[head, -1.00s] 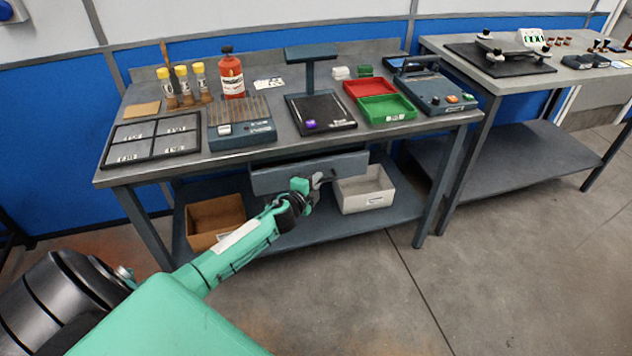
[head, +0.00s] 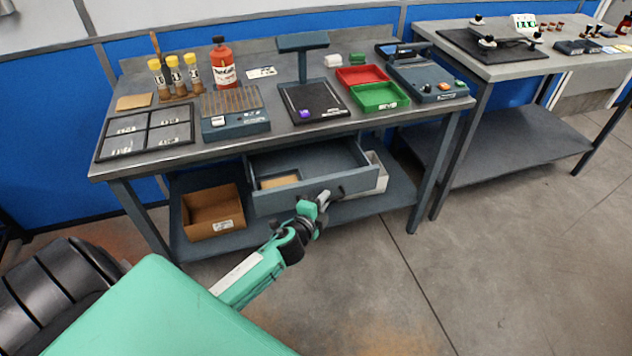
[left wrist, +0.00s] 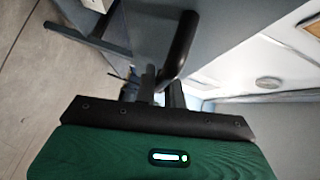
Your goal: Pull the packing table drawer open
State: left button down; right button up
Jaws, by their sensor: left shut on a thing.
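The packing table drawer (head: 290,198) is grey-blue and stands pulled out under the table top, with its inside showing. A tan item (head: 280,181) lies in its left part. My left gripper (head: 326,198) is at the right part of the drawer front, shut on the drawer handle (head: 338,192). In the left wrist view the dark bar handle (left wrist: 180,45) runs up from between the fingers (left wrist: 155,88), beside the drawer front. The fingertips are partly hidden there. My right gripper is not in view.
The packing table (head: 240,146) carries a tray, vials, a red bottle, and red and green bins. On the lower shelf (head: 398,200) are a brown box (head: 212,212) and a white bin (head: 378,178), partly hidden by the drawer. The floor in front is clear.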

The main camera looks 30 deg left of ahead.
pick_arm(q)
jog(key=s+d, duration=0.6)
jog(key=d, duration=0.1)
jog(key=shift+s+d, duration=0.25)
jog(key=shift+d, duration=0.1)
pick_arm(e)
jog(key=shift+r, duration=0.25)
pick_arm(q)
jog(key=c, duration=1.5)
grip_release()
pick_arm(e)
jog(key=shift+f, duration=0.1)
pick_arm(q)
jog(key=shift+s, duration=0.1)
